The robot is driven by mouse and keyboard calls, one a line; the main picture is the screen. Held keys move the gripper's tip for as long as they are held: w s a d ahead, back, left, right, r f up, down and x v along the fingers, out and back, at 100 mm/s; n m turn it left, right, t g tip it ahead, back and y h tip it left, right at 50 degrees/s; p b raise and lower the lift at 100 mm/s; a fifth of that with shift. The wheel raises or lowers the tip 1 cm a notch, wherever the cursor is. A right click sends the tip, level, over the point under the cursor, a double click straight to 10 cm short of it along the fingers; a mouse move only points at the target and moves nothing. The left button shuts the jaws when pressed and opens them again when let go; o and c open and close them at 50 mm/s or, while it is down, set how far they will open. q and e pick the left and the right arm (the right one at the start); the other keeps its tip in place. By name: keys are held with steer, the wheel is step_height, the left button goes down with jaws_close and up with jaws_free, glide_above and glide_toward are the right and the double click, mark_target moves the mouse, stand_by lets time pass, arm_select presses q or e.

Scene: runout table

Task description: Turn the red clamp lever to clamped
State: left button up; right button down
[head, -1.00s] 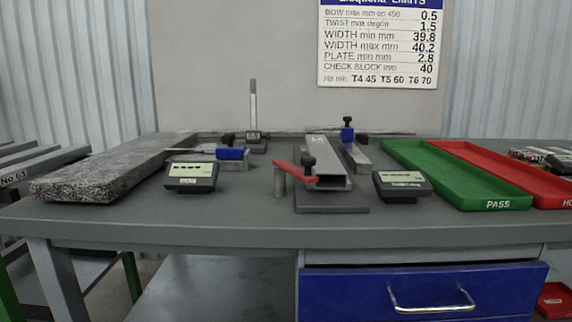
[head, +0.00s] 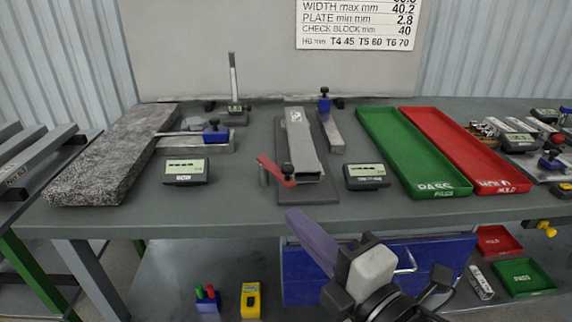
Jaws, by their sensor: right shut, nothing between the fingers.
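My right gripper (head: 297,222) is at the lower middle of the head view, in front of the table edge and nearer the camera than the lever. It is shut, empty and apart from the lever. My left gripper is not in view.
Two displays (head: 186,171) (head: 366,176) flank the fixture. A granite slab (head: 95,178) lies left; the green PASS tray (head: 405,155) and red HOLD tray (head: 465,155) lie right. A blue drawer (head: 310,272) is below the tabletop, partly behind my arm. The front table strip is clear.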

mark_target(287, 183)
steer(key=w, duration=0.3)
steer(key=w+a, duration=0.1)
steer(key=w, duration=0.3)
steer(key=w+a, duration=0.1)
steer(key=w, duration=0.2)
steer(key=shift+w+p, duration=0.35)
steer(key=shift+w, duration=0.05)
steer(key=shift+w+d, duration=0.15)
steer(key=shift+w, duration=0.05)
steer(key=shift+d+f, duration=0.1)
